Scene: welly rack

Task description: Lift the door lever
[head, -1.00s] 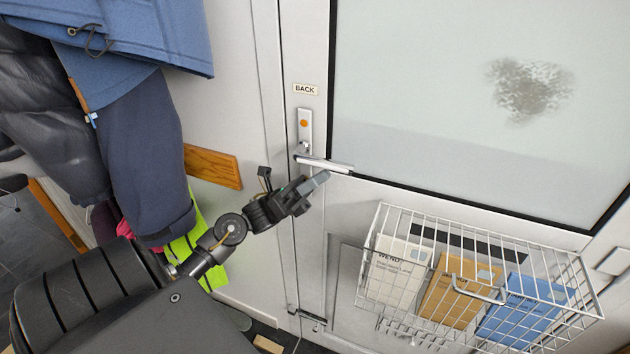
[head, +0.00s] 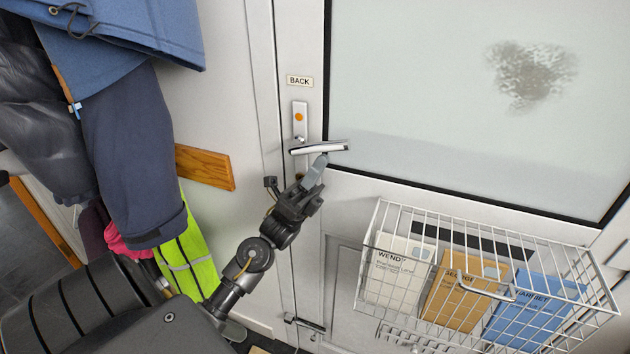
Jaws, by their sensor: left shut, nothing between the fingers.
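The silver door lever (head: 320,148) sticks out to the right from its upright plate, tilted slightly up toward its free end. The plate (head: 299,115) has an orange spot and sits below a "BACK" label on the pale door (head: 345,200). My left gripper (head: 319,161) is shut and empty. Its fingertips point up and lie just under the lever, at or very near its underside; whether they press on it I cannot tell for sure. My right gripper is not in view.
A white wire basket (head: 490,270) with several envelopes is fixed to the door at lower right. Coats (head: 130,130) hang at the left beside a wooden rail (head: 205,167). A frosted glass pane (head: 430,90) fills the upper door.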

